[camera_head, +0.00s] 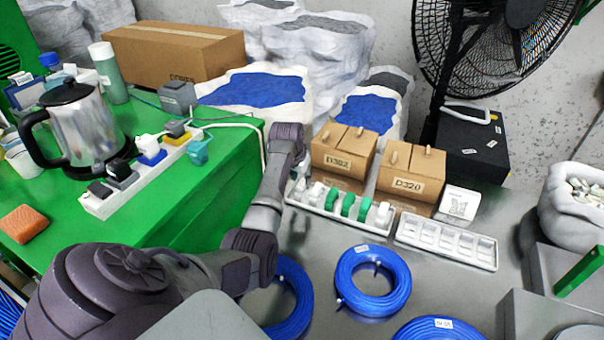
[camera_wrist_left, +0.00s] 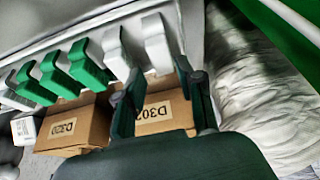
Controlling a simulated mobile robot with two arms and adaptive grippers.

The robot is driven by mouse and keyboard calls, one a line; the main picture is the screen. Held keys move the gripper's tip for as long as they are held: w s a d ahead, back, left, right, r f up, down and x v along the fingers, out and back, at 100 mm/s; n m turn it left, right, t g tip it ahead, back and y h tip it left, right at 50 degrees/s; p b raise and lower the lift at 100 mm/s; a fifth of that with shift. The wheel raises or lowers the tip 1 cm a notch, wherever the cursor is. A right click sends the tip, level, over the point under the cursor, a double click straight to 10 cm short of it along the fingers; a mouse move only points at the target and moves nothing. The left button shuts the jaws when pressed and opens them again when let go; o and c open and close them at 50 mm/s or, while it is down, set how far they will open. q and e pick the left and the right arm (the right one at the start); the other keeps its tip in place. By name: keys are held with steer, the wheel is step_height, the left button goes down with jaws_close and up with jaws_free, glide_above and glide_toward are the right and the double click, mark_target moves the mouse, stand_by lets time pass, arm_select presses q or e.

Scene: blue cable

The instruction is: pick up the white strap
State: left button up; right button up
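Several white and green straps stand in a row in a white tray (camera_head: 340,219) on the grey table. Two white straps are at its left end, one of them here (camera_head: 316,192); green straps (camera_head: 348,205) are in the middle and a white one (camera_head: 383,213) is at the right. In the left wrist view, my left gripper (camera_wrist_left: 158,84) is open and empty. Its fingertips are close to the end white strap (camera_wrist_left: 156,44), with another white strap (camera_wrist_left: 116,52) beside it. Contact cannot be told. In the head view its fingers are mostly hidden. My right gripper is not in view.
Cardboard boxes D302 (camera_head: 342,155) and D320 (camera_head: 408,178) stand right behind the tray. An empty white tray (camera_head: 446,242) is to its right. Blue cable coils (camera_head: 373,281) lie in front. A green bench (camera_head: 215,190) with a power strip (camera_head: 140,178) borders the left.

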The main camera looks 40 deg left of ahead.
mark_target(301, 183)
arm_select(q)
steer(key=x, duration=0.5)
steer(key=shift+s+a+f, duration=0.1)
steer(key=shift+s+f, duration=0.05)
steer(key=shift+s, duration=0.1)
steer(key=c, duration=0.6)
steer(key=shift+o, duration=0.2)
